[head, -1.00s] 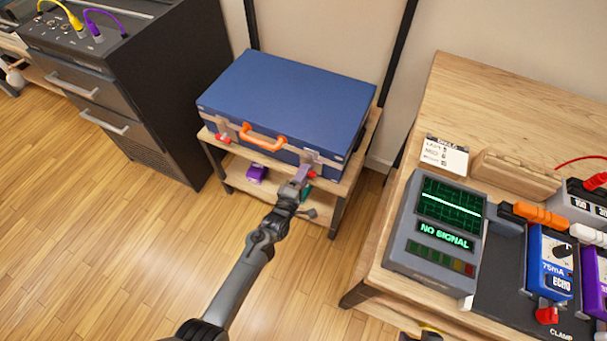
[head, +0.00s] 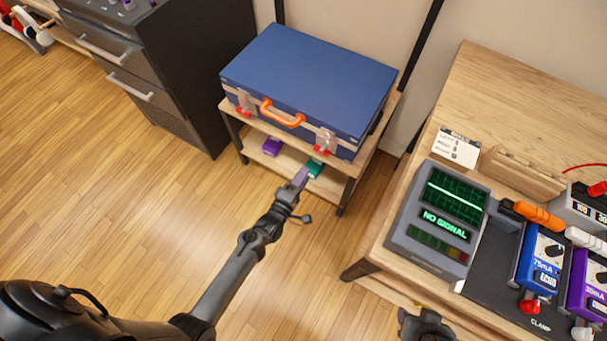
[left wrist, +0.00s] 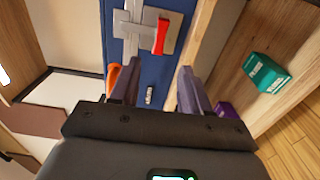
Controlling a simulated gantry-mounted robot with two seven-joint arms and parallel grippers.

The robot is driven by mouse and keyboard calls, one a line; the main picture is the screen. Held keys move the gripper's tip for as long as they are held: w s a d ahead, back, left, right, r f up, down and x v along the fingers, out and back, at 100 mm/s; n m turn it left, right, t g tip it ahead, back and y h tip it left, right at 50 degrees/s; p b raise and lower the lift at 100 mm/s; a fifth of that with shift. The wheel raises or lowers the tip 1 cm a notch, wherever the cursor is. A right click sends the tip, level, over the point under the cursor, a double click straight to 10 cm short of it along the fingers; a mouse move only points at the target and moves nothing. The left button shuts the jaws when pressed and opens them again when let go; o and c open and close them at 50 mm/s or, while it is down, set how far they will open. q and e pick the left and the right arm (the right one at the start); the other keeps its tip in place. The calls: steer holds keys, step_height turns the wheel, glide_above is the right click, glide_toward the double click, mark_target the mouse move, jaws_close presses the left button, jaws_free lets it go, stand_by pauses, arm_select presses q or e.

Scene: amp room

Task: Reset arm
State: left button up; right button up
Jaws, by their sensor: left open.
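My left gripper (head: 300,178) is in front of the low shelf stand, below the front edge of the blue case (head: 310,80). In the left wrist view its two purple-grey fingers (left wrist: 157,85) stand apart with nothing held between them. Beyond them that view shows the case's blue side (left wrist: 118,48) and a metal latch with a red tab (left wrist: 162,35). My left arm reaches up from the lower left in the head view. A dark part of my right arm (head: 426,326) shows at the bottom edge; its fingers do not show.
The case lies on a wooden stand (head: 345,170). A purple box (head: 272,147) and a green box (head: 315,168) are on its lower shelf. A dark cabinet (head: 170,70) is left. A bench (head: 500,95) with a NO SIGNAL monitor (head: 437,215) and pedals is right. The floor is open.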

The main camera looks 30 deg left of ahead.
arm_select(q)
steer(key=s+r+m+g+h+p, duration=0.1)
steer(key=s+r+m+g+p, duration=0.2)
steer(key=s+r+m+p, duration=0.5)
steer(key=s+r+m+g+p, duration=0.2)
steer(key=s+r+g+p, duration=0.3)
steer(key=r, duration=0.7)
steer(key=s+a+r+m+g+y+p, duration=0.1)
steer(key=s+r+m+g, duration=0.2)
steer(key=s+m, duration=0.25)
steer(key=s+a+r+m+g+y, duration=0.1)
steer(key=s+r+m+g, duration=0.25)
steer(key=s, duration=0.25)
step_height(320, 180, up, 38)
steer(key=p, duration=3.8)
steer(key=shift+m, duration=0.3)
